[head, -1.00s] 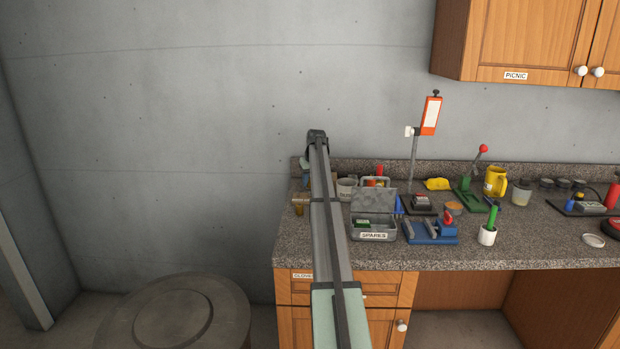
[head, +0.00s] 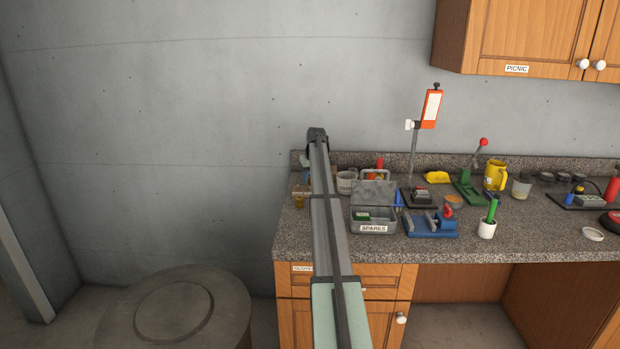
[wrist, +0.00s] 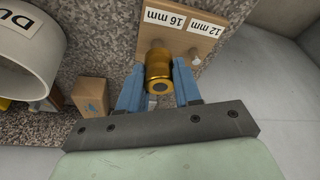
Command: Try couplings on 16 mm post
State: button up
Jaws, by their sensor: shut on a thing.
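My gripper (wrist: 158,88) has its blue fingers shut on a brass-coloured ribbed coupling (wrist: 158,68), with a dark round recess in the end facing the wrist camera. The coupling is in front of the wooden board (wrist: 178,38), below the "16 mm" label (wrist: 163,18). It covers most of what is behind it, so I cannot tell whether it is around the 16 mm post or apart from it. A bare peg (wrist: 195,57) stands by the "12 mm" label (wrist: 206,29). In the head view my arm hides most of this area.
A white labelled tub (wrist: 28,50) and a small cardboard box (wrist: 91,95) are left of the gripper in the wrist view.

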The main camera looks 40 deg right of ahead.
jog(key=shift+f, duration=0.25)
jog(key=shift+r, duration=0.2)
dwell(0.3)
jog(key=shift+r, duration=2.35)
jog(key=s+a+f, duration=0.1)
jog(key=s+a, duration=0.2)
jog(key=s, duration=0.8)
jog(key=shift+a+f, duration=0.25)
jog(key=shift+f, duration=0.05)
jog(key=shift+f, duration=0.15)
jog(key=shift+f, duration=2.4)
jog(key=shift+f, duration=0.1)
